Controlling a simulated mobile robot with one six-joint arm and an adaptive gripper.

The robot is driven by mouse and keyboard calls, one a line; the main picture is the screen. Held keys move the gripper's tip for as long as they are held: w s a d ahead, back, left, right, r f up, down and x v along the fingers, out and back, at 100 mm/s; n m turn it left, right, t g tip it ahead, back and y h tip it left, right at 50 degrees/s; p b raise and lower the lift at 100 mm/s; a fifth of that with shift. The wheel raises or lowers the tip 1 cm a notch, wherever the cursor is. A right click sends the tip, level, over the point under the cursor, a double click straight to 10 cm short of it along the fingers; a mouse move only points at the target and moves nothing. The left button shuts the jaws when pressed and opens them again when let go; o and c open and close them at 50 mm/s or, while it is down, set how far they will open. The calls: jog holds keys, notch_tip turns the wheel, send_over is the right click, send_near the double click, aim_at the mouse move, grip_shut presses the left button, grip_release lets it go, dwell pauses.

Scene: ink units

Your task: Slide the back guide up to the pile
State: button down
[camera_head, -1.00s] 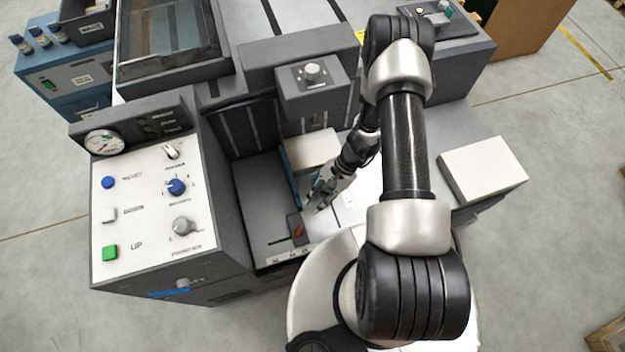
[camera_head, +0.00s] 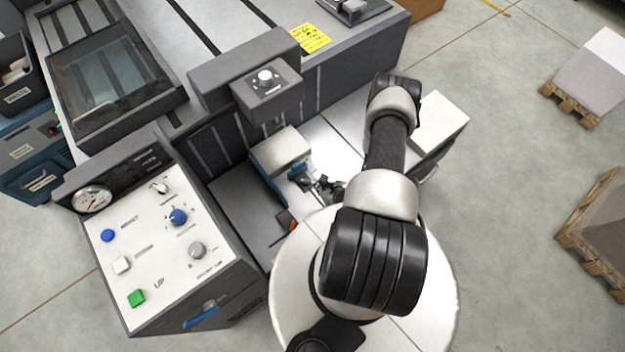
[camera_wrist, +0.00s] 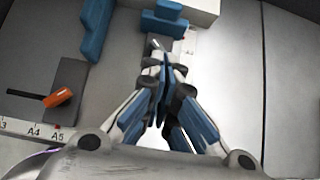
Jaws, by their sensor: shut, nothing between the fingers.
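The pile (camera_head: 283,147) is a white block of paper on the feeder bed, below the overhanging head; its edge shows at the top of the wrist view (camera_wrist: 202,8). The back guide (camera_wrist: 164,23) is a small blue block at the near side of the pile; it also shows in the head view (camera_head: 298,173). Any gap between guide and pile is too small to tell. A blue side guide (camera_wrist: 92,28) runs along the pile's left. My gripper (camera_wrist: 161,55) is shut and empty, its tips just short of the back guide. In the head view my gripper (camera_head: 318,183) is low over the bed.
An orange lever (camera_wrist: 59,97) sits on a dark slide near the size scale (camera_wrist: 35,131). The control panel (camera_head: 160,245) stands left. The feeder head (camera_head: 267,88) overhangs the pile. Another white stack (camera_head: 441,122) lies right of my arm. Bare bed lies right of the guide.

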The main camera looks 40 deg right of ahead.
aim_at(305, 180)
jog(key=b+x, duration=0.2)
jog(key=x, duration=0.5)
jog(key=shift+w+f, duration=0.25)
jog(key=shift+f, duration=0.1)
jog(key=w+b, duration=0.1)
jog(key=w, duration=0.2)
jog(key=shift+w+f, duration=0.1)
jog(key=shift+w, duration=0.15)
jog(key=shift+w+d, duration=0.1)
jog(key=shift+w, duration=0.35)
